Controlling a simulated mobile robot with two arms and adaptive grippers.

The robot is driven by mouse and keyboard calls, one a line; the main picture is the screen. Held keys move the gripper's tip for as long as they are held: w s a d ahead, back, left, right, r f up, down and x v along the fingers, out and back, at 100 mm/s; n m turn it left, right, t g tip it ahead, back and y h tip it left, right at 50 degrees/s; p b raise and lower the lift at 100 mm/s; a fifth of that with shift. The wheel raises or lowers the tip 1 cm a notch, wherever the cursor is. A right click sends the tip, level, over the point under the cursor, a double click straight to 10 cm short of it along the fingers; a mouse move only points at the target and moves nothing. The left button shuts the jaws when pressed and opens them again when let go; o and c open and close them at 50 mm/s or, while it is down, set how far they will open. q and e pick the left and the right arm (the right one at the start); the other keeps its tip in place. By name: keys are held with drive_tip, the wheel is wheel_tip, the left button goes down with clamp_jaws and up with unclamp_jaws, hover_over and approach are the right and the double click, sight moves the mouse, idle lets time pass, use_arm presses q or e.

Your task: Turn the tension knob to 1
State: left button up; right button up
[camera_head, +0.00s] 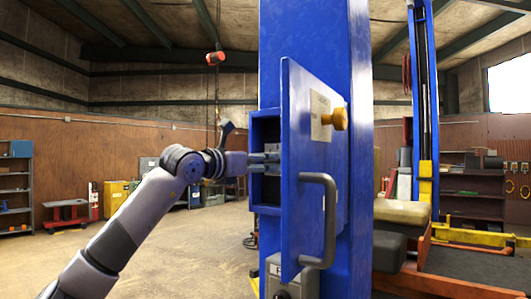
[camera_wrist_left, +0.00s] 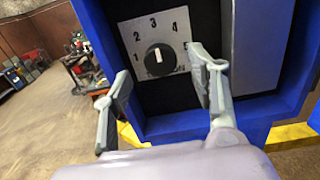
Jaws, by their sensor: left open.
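The tension knob (camera_wrist_left: 160,60) is a round black knob on a light dial plate (camera_wrist_left: 178,18) inside the blue box in the left wrist view. The numbers 2, 3, 4 and 5 are readable around it. A white mark on the knob points up, roughly at 3. My left gripper (camera_wrist_left: 161,70) is open, with one finger to each side of the knob and nothing between them. In the head view my left gripper (camera_head: 264,161) reaches into the box's open side, where the knob is hidden. My right gripper is not in view.
The box's blue door (camera_head: 305,150) stands open, with a grey handle (camera_head: 328,220) and a brass knob (camera_head: 340,119), close to the right of my left gripper. A blue column (camera_head: 300,25) carries the box. The mower lift (camera_head: 440,265) stands right.

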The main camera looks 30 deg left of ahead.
sight(269, 162)
use_arm(q)
drive_tip(key=shift+w+d+p, duration=0.15)
drive_tip(key=shift+w+p, duration=0.35)
drive_tip(key=shift+w, duration=1)
drive_tip(key=shift+c, duration=0.2)
drive_tip(key=c, duration=1.1)
drive_tip(key=shift+c, duration=0.2)
